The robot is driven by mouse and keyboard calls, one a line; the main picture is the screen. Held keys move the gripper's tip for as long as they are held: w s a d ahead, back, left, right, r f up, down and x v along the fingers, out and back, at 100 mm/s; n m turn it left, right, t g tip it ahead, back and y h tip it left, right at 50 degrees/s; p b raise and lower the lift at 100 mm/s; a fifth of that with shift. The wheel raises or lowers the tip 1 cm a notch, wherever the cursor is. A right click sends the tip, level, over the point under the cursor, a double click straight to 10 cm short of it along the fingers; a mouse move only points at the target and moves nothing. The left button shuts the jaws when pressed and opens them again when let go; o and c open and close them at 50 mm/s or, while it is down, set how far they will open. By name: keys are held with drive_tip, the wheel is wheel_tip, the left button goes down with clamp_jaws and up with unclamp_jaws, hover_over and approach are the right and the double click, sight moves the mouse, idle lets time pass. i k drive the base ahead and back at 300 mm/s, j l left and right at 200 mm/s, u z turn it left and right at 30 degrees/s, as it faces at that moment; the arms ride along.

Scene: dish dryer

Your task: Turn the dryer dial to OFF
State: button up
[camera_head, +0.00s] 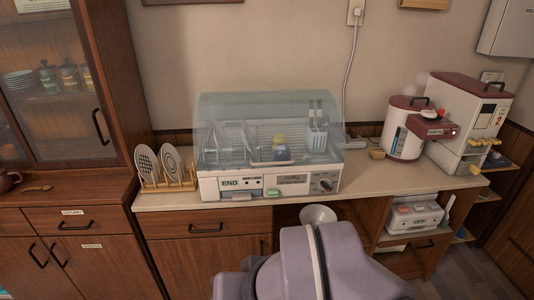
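The dish dryer (268,184) stands on the counter, with its clear domed lid down over the dishes. Its dial (325,185) is a dark knob at the right end of the white front panel. The dial's marks and the direction it points are too small to read. A small panel at the left of the front reads "END". My grey-purple arm rises from the bottom of the picture in front of the counter, below the dryer. The fingers of my gripper do not show, and nothing of mine visibly touches the dial.
A plate rack (168,186) stands on the counter left of the dryer. A rice dispenser (468,125) and a red-topped white pot (403,135) stand at the right. A pale cone-shaped thing (318,213) shows just above my arm. The counter between dryer and pot is mostly clear.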

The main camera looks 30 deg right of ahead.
sight(325, 182)
drive_tip(key=z, duration=1.3)
